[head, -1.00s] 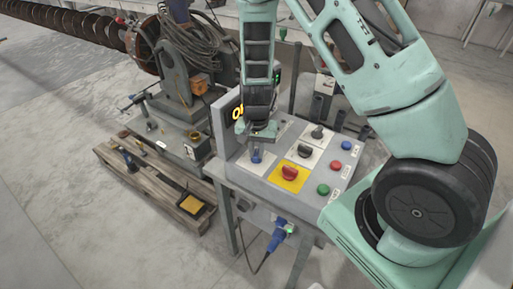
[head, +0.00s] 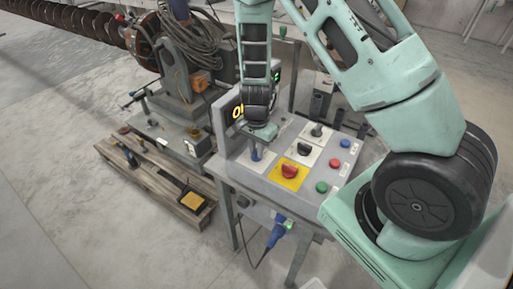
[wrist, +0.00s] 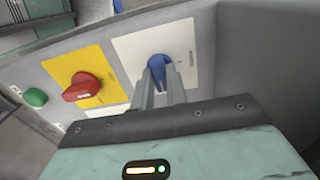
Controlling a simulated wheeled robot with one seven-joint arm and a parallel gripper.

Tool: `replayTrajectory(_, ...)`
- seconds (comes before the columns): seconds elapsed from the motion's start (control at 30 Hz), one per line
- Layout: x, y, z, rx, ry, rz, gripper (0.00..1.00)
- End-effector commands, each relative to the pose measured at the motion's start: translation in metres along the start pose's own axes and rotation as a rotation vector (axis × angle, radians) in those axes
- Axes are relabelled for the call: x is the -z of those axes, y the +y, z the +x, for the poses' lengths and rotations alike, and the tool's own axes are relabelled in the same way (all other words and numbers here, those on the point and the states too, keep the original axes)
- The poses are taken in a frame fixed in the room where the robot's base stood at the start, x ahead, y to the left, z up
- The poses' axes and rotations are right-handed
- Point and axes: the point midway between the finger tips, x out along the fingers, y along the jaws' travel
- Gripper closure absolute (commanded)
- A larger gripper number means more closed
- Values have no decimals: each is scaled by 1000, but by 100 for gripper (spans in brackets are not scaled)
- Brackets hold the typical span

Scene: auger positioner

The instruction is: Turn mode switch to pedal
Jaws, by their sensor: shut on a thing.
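A control panel (head: 262,181) on a metal stand carries several knobs and buttons. A blue knob (head: 257,154) sits on a white plate at the panel's near left; it also shows in the wrist view (wrist: 157,62). My gripper (head: 258,147) points down over this plate. In the wrist view its two fingers (wrist: 158,80) are shut on the blue knob, which partly hides between them. The plate's small lettering is too small to read, so I cannot tell the knob's setting. A black knob (head: 304,149) sits on another white plate.
A red knob on a yellow plate (wrist: 88,87) is close beside my gripper. Green (head: 322,187), red (head: 334,163) and blue (head: 345,143) buttons line the panel's right. A lit display (head: 237,111) stands behind. A wooden pallet (head: 160,178) lies left.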

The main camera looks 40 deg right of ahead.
Motion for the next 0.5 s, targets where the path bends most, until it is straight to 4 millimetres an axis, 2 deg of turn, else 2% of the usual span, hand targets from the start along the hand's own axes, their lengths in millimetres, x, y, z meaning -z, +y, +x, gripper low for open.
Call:
replayTrajectory(0.23, 1, -1, -1, 4, 3, 4, 100)
replayTrajectory(0.27, 1, -1, -1, 4, 3, 4, 77)
replayTrajectory(0.3, 1, -1, -1, 4, 3, 4, 66)
replayTrajectory(0.5, 1, -1, -1, 2, 1, 2, 64)
